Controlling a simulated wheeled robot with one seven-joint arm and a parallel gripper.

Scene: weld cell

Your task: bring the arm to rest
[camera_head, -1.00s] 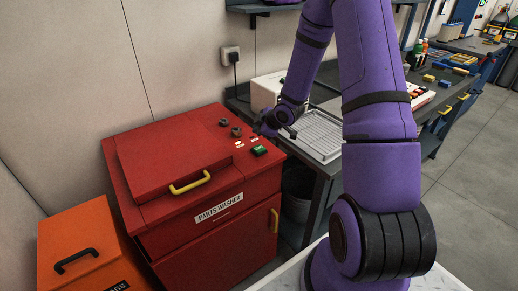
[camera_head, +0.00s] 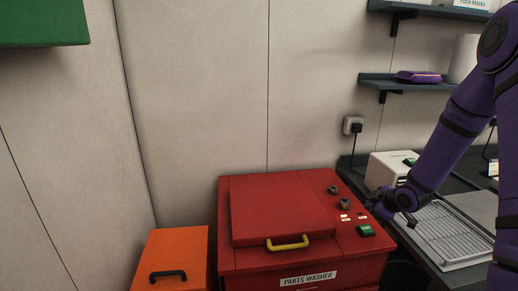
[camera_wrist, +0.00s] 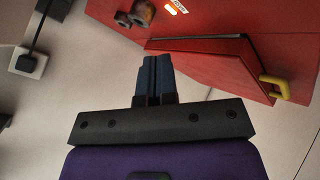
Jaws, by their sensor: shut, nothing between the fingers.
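My gripper shows in the wrist view (camera_wrist: 153,68) with its two dark fingers pressed together and nothing between them. In the head view my purple arm comes in from the right, and the gripper (camera_head: 378,208) is at the right edge of the red parts washer (camera_head: 250,262), small and partly hidden by the wrist. In the wrist view the washer's red top, knobs and yellow handle lie beyond the fingers. I cannot tell whether the fingers touch the washer.
An orange box (camera_head: 180,250) with a black handle stands left of the washer. A wire-rack tray (camera_head: 450,235) and a white box (camera_head: 388,170) are on the bench at right. Wall shelves (camera_head: 420,84) hang above, with a wall socket (camera_head: 353,125) below. A green cabinet (camera_head: 40,22) is at upper left.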

